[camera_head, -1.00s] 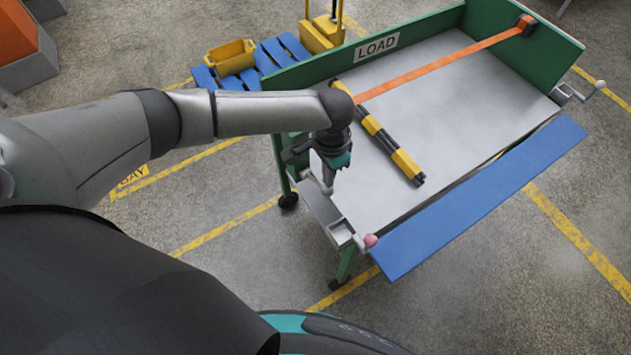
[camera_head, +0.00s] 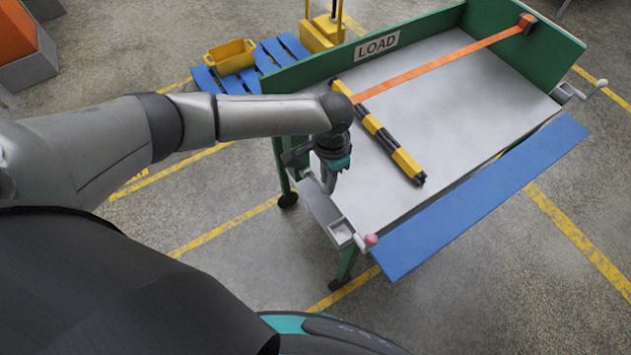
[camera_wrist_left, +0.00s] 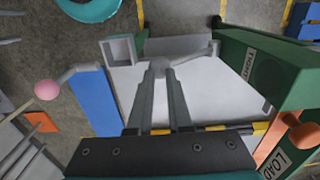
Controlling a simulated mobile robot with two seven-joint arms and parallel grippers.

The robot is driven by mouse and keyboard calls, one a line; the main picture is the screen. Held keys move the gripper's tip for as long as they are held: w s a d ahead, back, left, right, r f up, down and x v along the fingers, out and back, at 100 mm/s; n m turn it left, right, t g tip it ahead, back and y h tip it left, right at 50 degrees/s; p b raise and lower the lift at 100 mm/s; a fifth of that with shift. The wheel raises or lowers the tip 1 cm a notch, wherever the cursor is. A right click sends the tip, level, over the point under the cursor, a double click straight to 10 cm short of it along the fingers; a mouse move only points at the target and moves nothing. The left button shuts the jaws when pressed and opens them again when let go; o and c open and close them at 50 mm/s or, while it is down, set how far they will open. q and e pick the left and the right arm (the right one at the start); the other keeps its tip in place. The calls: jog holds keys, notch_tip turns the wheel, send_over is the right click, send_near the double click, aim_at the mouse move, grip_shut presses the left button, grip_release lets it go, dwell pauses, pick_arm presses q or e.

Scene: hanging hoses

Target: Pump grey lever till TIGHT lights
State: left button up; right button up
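The grey lever (camera_wrist_left: 190,58) shows in the left wrist view, with a round knob at its end. My left gripper (camera_wrist_left: 160,72) has its two fingers drawn together at this knob, one on each side. In the head view the left gripper (camera_head: 331,178) is over the near left edge of the load table, and it mostly hides the lever there. A TIGHT label (camera_wrist_left: 249,66) is on the green side panel in the left wrist view; I see no lit lamp by it. My right gripper is not in view.
An orange strap (camera_head: 440,66) crosses the grey table top (camera_head: 470,95). A yellow and black bar (camera_head: 378,132) lies there. A blue flap (camera_head: 480,200) borders the front. A pink-knobbed crank (camera_head: 370,240) stands at the near corner. A green LOAD wall (camera_head: 430,30) closes the back.

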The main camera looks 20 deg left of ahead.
pick_arm(q)
jog(key=shift+f, duration=0.35)
jog(key=shift+s+d+f+b, duration=0.15)
jog(key=shift+d+f, duration=0.05)
jog(key=shift+f, duration=0.25)
jog(key=shift+s+d+f+b, duration=0.1)
jog(key=shift+s+d+f, duration=0.1)
jog(key=shift+f, duration=0.3)
jog(key=shift+s+d+f+b, duration=0.15)
jog(key=shift+f, duration=0.4)
jog(key=shift+s+d+f+b, duration=0.15)
jog(key=shift+f+b, duration=0.2)
jog(key=shift+f, duration=0.35)
jog(key=shift+s+d+f+b, duration=0.15)
jog(key=shift+f+b, duration=0.15)
jog(key=shift+f, duration=0.4)
